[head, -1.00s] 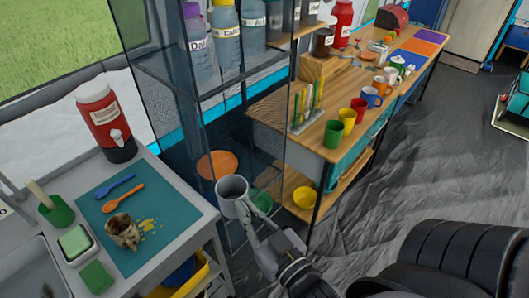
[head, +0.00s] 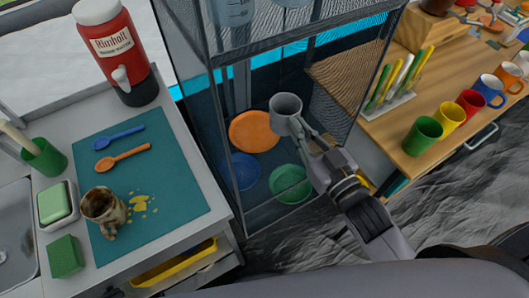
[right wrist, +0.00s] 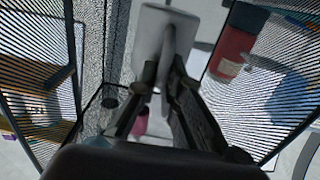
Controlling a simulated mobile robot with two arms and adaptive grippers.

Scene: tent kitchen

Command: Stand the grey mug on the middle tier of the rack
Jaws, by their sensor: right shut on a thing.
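The grey mug (head: 286,106) is held in my right gripper (head: 305,130), whose fingers are shut on its near right side. The mug is roughly upright, its opening facing up. In the right wrist view the pale mug (right wrist: 165,35) shows beyond the finger ends of my right gripper (right wrist: 165,75). The dark mesh rack (head: 300,39) surrounds this spot in the head view, with a shelf above the mug and plates below it. I cannot tell how deep inside the rack the mug is, or whether it touches a tier. My left gripper is out of view.
An orange plate (head: 253,131), a blue one (head: 243,172) and a green one (head: 290,184) lie low in the rack. Left is a counter with a red dispenser (head: 118,48) and a stained mug (head: 103,208). Right is a wooden table (head: 400,145) with coloured mugs.

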